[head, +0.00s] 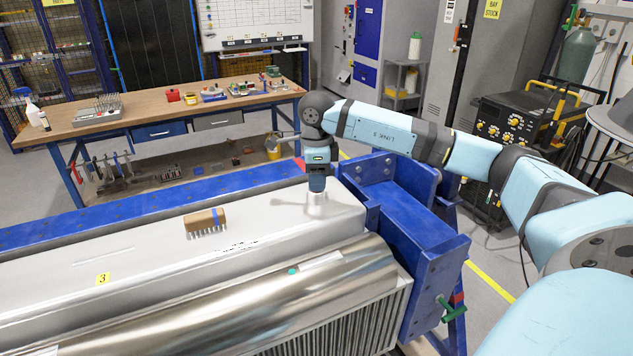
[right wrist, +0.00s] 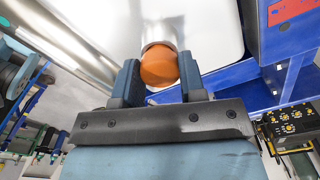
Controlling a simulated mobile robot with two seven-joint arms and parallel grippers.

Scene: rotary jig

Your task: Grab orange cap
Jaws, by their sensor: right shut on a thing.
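The orange cap (right wrist: 159,68) shows in the right wrist view, between the two dark fingers of my right gripper (right wrist: 159,76). The fingers are shut on it from both sides. A pale round neck shows just behind the cap. In the head view my right gripper (head: 317,186) points down over the right end of the white-topped machine (head: 270,217), and the cap is hidden there. A short pale neck (head: 317,200) shows below the gripper. I cannot tell whether the cap is still seated on it. My left gripper is not in view.
A wooden-backed brush (head: 205,221) lies on the machine top, left of the gripper. A blue steel frame (head: 415,225) rises close on the right. A polished metal roller (head: 250,300) runs along the front. A workbench (head: 165,122) stands behind.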

